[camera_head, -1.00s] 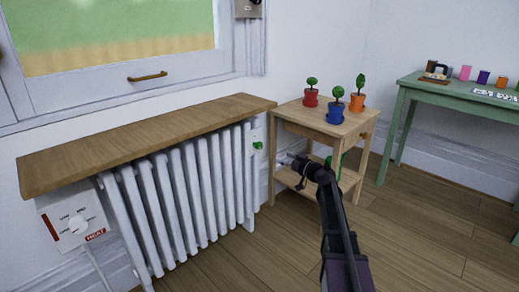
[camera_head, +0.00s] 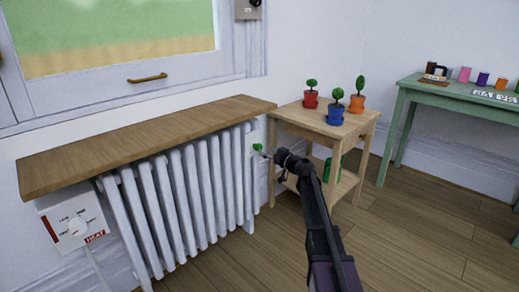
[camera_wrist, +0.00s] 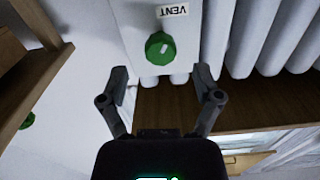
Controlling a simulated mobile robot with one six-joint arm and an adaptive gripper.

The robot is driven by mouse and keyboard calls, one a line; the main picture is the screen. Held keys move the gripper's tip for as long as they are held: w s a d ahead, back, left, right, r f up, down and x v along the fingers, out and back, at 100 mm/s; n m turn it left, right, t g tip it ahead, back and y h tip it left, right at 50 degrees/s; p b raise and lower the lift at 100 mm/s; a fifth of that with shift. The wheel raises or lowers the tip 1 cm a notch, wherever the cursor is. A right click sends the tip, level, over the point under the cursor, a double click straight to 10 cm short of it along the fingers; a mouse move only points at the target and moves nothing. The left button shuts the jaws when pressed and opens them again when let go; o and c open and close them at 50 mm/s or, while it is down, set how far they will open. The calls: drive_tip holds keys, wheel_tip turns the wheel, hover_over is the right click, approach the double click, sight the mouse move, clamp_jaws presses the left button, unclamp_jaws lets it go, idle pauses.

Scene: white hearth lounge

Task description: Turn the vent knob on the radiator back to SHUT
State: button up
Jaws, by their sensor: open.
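The green vent knob (camera_head: 257,147) sits on a white plate at the right end of the white radiator (camera_head: 190,190). In the wrist view the knob (camera_wrist: 160,48) shows upside down under a VENT label (camera_wrist: 173,11), with a pale pointer mark on its face. My gripper (camera_head: 268,154) is just to the right of the knob in the head view. In the wrist view my gripper (camera_wrist: 160,78) is open and empty, with its fingers apart and the knob ahead of the gap between them. The SHUT marking is not readable.
A wooden shelf (camera_head: 150,143) covers the radiator top. A small wooden stand (camera_head: 300,122) with several potted plants is close to the right of my gripper. A HEAT control box (camera_head: 75,230) is at the radiator's left end. The floor in front is clear.

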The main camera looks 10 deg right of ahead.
sight(261, 148)
drive_tip(key=shift+x, duration=2.45)
clamp_jaws()
